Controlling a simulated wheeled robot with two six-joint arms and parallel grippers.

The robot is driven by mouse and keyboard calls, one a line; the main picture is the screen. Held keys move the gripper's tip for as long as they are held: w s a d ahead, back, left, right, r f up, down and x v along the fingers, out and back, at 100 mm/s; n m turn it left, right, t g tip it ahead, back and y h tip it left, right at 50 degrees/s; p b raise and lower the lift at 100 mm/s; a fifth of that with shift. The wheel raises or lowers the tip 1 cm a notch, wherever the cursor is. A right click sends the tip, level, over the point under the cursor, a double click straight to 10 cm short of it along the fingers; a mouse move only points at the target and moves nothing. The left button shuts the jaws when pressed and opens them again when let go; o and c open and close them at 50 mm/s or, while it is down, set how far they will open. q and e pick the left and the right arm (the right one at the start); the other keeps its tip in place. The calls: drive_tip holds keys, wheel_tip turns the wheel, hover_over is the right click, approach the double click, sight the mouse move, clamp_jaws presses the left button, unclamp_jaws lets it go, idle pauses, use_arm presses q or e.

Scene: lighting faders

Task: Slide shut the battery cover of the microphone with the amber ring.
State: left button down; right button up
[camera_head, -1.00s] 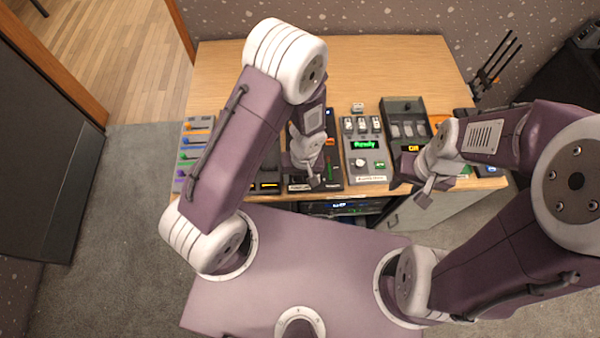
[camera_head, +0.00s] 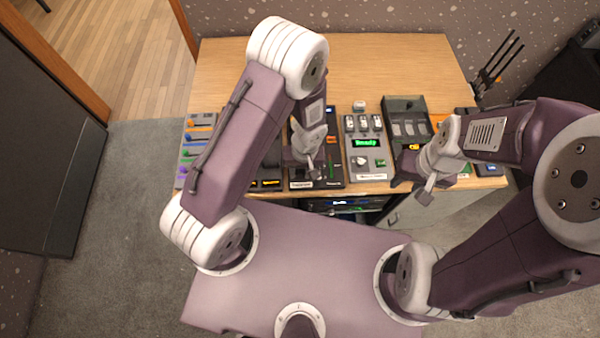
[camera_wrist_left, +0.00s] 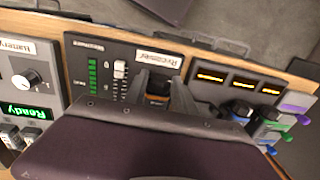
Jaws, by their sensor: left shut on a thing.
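My left gripper (camera_head: 308,166) is low over the dark receiver panel (camera_head: 328,120). In the left wrist view the left gripper (camera_wrist_left: 162,84) is shut on a small dark thing with an amber band, which looks like the microphone with the amber ring (camera_wrist_left: 157,97). The fingers and my wrist hide most of it. I cannot make out its battery cover. My right gripper (camera_head: 424,184) hangs at the front right of the table, and its jaws are too hidden to tell.
The panel carries a Receiver label (camera_wrist_left: 159,57) and a white fader (camera_wrist_left: 120,70). Beside it is a grey battery unit (camera_head: 365,160) reading Ready, then a dark tray box (camera_head: 405,105). Coloured faders (camera_head: 190,150) stand at the left. The table's back (camera_head: 380,60) is clear.

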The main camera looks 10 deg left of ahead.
use_arm(q)
drive_tip(key=shift+w+a+p, duration=0.2)
drive_tip(key=shift+w+p, duration=0.2)
drive_tip(key=shift+w, duration=0.35)
drive_tip(key=shift+w+a+p, duration=0.25)
drive_tip(key=shift+w+p, duration=0.1)
drive_tip(key=shift+w, duration=0.4)
drive_tip(key=shift+w+a+p, duration=0.2)
drive_tip(key=shift+w+p, duration=0.2)
drive_tip(key=shift+w, duration=0.35)
drive_tip(key=c, duration=0.9)
unclamp_jaws()
drive_tip(key=shift+c, duration=0.2)
drive_tip(key=r, duration=0.9)
drive_tip(key=shift+w+d, duration=0.1)
drive_tip(key=shift+d, duration=0.3)
